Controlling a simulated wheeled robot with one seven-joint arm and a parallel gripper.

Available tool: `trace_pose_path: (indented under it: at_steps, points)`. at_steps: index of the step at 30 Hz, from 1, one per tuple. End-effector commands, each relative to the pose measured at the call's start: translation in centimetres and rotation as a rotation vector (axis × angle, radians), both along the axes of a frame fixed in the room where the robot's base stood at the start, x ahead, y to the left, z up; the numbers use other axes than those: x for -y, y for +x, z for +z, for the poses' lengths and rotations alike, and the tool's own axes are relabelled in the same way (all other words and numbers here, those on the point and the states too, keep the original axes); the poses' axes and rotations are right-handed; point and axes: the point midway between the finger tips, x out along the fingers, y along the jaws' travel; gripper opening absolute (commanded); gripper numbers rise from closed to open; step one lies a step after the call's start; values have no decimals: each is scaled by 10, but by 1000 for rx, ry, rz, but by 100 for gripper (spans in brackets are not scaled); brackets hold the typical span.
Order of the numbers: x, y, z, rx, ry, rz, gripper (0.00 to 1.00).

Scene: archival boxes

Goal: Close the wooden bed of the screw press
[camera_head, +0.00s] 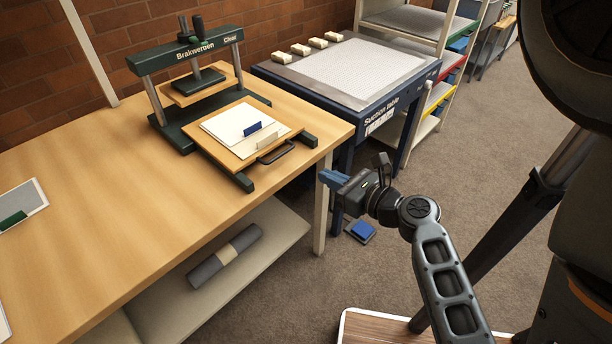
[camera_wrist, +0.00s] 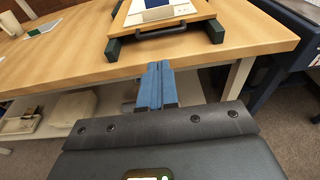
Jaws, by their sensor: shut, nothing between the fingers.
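The screw press (camera_head: 186,52) stands on the wooden table, with a dark green frame labelled "Brakweroen" and a platen under its screw. Its wooden bed (camera_head: 222,150) is slid out toward the front on dark rails, clear of the platen. White sheets and a small blue block and a cream block lie on the bed. A dark handle (camera_head: 276,152) is on the bed's front edge; it also shows in the wrist view (camera_wrist: 160,33). My gripper (camera_head: 324,176) is beyond the table's front edge, apart from the handle. Its blue fingers (camera_wrist: 155,70) are together and empty.
The wooden table (camera_head: 90,225) has free room left of the press. A rolled grey bundle (camera_head: 226,256) lies on the shelf below. A blue suction table (camera_head: 372,72) with several cream blocks stands to the right. A blue object (camera_head: 361,230) is on the floor.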

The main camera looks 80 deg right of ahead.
Motion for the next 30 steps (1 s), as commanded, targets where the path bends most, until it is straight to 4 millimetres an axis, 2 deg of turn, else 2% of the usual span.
trace_pose_path:
  at_steps: [18,24,30]
  points:
    - [57,93,-20,-1,-1,4,0]
    - [66,107,-24,-1,-1,4,0]
    - [67,111,-25,-1,0,5,0]
